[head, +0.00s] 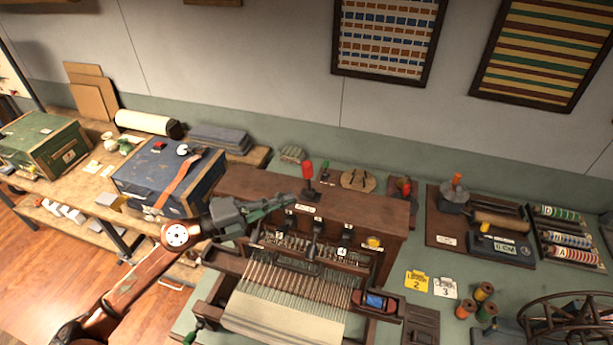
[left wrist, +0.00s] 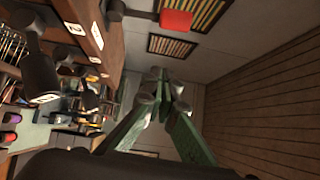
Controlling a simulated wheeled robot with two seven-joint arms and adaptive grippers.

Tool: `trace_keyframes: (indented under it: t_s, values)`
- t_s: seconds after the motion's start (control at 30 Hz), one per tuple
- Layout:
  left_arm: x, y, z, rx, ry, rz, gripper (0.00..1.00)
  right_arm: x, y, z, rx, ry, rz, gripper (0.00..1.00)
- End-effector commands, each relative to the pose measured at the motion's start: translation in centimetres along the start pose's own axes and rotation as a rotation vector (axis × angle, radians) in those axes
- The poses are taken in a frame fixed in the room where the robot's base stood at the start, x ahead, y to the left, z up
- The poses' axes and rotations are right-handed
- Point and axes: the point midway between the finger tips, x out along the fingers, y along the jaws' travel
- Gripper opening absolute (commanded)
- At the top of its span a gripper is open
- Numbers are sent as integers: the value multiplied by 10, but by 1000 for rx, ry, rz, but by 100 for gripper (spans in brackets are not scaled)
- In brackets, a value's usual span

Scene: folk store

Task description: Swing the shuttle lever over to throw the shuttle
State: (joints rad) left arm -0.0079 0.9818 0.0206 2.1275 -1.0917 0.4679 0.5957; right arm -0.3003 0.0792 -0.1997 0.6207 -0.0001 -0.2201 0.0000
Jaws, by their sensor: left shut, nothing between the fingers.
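The loom (head: 376,205) stands in the middle of the head view. A lever with a red knob (head: 308,170) rises from the top of its wooden beam; the red knob also shows at the top of the left wrist view (left wrist: 176,20). No label here confirms that it is the shuttle lever. A blue-topped shuttle (head: 375,301) sits at the loom's right side. My left gripper (head: 291,199), with green fingers, is shut and empty at the beam, just left of the lever. Its fingers converge in the left wrist view (left wrist: 165,88). Contact with the lever cannot be told.
A blue case (head: 140,181) stands on the bench at left, behind my left arm. Spools (head: 484,292), a spinning wheel (head: 570,318) and number cards (head: 416,281) occupy the right side.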

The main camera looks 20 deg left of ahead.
Motion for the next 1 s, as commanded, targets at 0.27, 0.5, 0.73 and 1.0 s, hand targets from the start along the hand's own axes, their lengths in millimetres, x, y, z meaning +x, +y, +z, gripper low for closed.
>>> trace_keyframes:
  t_s: [0.27,0.5,0.73,1.0]
  values:
    - [-6,-11,-7,-118,-52,-50,0,-5,0,-1,0,1,0,0]
    - [33,-16,-4,-114,-49,-50,0,-22,1,-3,0,2,0,0]
    - [76,-17,-2,-115,-49,-49,0,-39,1,-5,0,3,0,0]
    - [79,-8,22,-119,-52,-46,0,-33,2,-5,-1,3,1,0]
